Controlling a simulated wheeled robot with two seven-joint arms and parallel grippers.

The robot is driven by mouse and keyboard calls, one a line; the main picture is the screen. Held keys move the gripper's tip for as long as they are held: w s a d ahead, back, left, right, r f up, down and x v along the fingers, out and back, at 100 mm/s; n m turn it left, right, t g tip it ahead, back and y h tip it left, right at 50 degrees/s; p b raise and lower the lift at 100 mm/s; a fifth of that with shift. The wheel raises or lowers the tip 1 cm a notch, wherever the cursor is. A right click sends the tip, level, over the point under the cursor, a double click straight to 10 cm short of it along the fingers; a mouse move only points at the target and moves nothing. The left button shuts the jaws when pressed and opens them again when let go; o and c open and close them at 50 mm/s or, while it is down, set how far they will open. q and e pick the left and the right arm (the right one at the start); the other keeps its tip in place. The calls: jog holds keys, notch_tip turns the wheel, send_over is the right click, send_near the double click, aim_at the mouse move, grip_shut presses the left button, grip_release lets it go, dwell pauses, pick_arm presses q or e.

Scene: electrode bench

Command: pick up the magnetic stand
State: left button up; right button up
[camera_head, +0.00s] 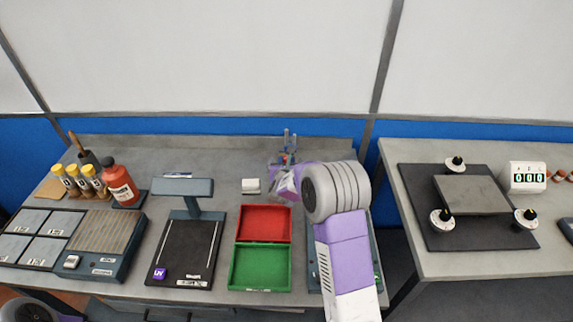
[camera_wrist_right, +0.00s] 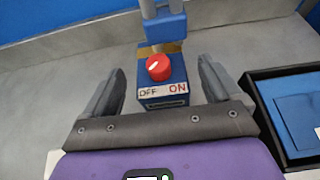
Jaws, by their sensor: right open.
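The magnetic stand (camera_wrist_right: 160,80) has a blue block base with a red knob, an OFF/ON label and grey rods rising from it. It stands upright at the back of the left bench, and its top also shows in the head view (camera_head: 288,146). My right gripper (camera_wrist_right: 162,78) is open, with one finger on each side of the stand's base and visible gaps between. In the head view my right arm and gripper (camera_head: 284,178) hide the stand's lower part. My left gripper is not in view.
A red tray (camera_head: 263,208) and a green tray (camera_head: 260,290) lie in front. A small white block (camera_head: 251,186) is left of the stand. A dark stand with a UV label (camera_head: 186,272) and a red bottle (camera_head: 120,184) are farther left. A blue partition runs behind.

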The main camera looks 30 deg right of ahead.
jog(key=shift+w+d+f, duration=0.15)
jog(key=shift+w, duration=0.15)
jog(key=shift+c, duration=0.3)
grip_shut()
jog(key=shift+w+r, duration=0.1)
jog(key=shift+r, duration=0.2)
